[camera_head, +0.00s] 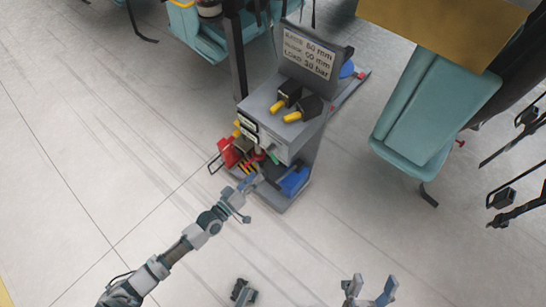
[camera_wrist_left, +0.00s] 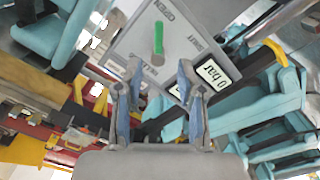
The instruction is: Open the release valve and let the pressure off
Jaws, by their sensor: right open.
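A grey console (camera_head: 285,112) stands on the floor in the head view. In the left wrist view, a green handle (camera_wrist_left: 158,38) lies upright in the picture on a grey panel (camera_wrist_left: 185,48) with rotated lettering beside it. I take this handle for the release valve. A white display (camera_wrist_left: 214,73) ends in "0 bar"; digits before that may be hidden. My left gripper (camera_wrist_left: 158,105) is open and empty, with the handle beyond its fingertips, apart from them. In the head view it (camera_head: 250,184) is at the console's lower front. My right gripper (camera_head: 370,290) is open and empty at the bottom edge, away from the console.
Black levers with yellow grips (camera_head: 294,117) sit on the console top, below a label plate (camera_head: 309,53). A red part (camera_head: 229,152) and a blue box (camera_head: 293,181) are low on the console. Teal seats (camera_head: 425,110) stand to the right. The floor in front is mostly clear.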

